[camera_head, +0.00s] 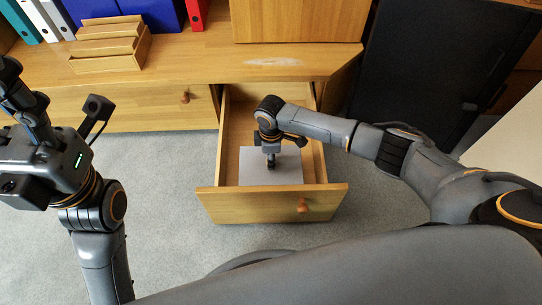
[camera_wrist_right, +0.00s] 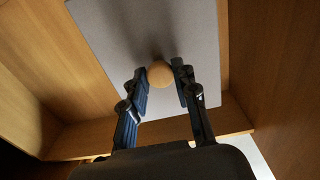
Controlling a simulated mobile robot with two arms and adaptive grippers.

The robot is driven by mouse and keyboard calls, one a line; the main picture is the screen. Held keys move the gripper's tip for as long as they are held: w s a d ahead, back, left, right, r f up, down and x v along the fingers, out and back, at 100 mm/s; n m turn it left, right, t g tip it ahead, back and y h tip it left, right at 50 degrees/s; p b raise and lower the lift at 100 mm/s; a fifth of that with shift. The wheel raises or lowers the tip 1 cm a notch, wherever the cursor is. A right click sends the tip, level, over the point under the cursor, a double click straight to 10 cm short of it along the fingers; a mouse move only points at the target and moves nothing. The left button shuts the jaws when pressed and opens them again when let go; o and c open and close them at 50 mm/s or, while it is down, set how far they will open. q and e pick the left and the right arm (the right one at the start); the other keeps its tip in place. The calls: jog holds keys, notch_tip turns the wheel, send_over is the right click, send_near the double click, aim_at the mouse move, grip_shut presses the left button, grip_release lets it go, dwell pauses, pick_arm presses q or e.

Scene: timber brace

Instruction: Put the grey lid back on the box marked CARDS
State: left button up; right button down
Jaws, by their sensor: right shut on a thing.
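The grey lid (camera_head: 288,172) is a flat rectangular panel inside the open drawer. In the right wrist view the lid (camera_wrist_right: 115,35) has a round wooden knob (camera_wrist_right: 159,74) on its face. My right gripper (camera_head: 270,185) reaches down into the drawer over the lid and is shut on this knob, with a finger on each side. No box or CARDS marking can be made out; what lies under the lid is hidden. My left gripper (camera_head: 22,105) is raised at the left edge, away from the drawer, and its jaw state is unclear.
The wooden drawer (camera_head: 240,206) is pulled out below a desk top (camera_head: 190,58), its walls close around my right gripper. A wooden letter tray (camera_head: 108,62) and several binders (camera_head: 152,12) stand on the desk. A dark cabinet (camera_head: 430,60) is at the right.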

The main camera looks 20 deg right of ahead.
jog(key=shift+f, duration=0.15)
jog(key=shift+c, duration=2.3)
grip_release()
